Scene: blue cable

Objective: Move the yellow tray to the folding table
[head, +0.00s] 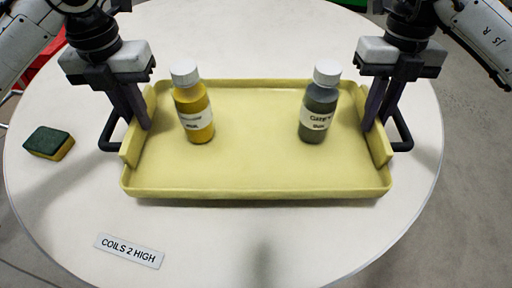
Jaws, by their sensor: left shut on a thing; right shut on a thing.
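The yellow tray (255,182) is at the middle of a round white table, with a black handle at each short end. A bottle with yellow contents (194,110) stands upright on its left half, and a dark grey-green bottle (319,105) stands upright on its right half. Both have white caps. My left gripper (136,124) is shut on the tray's left end, by the handle. My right gripper (377,124) is shut on the tray's right end, by the handle. The fingertips are partly hidden. I cannot tell whether the tray touches the table.
The round white table (225,245) has clear room in front of the tray. Grey floor (465,175) shows to the right. No folding table is recognisable.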

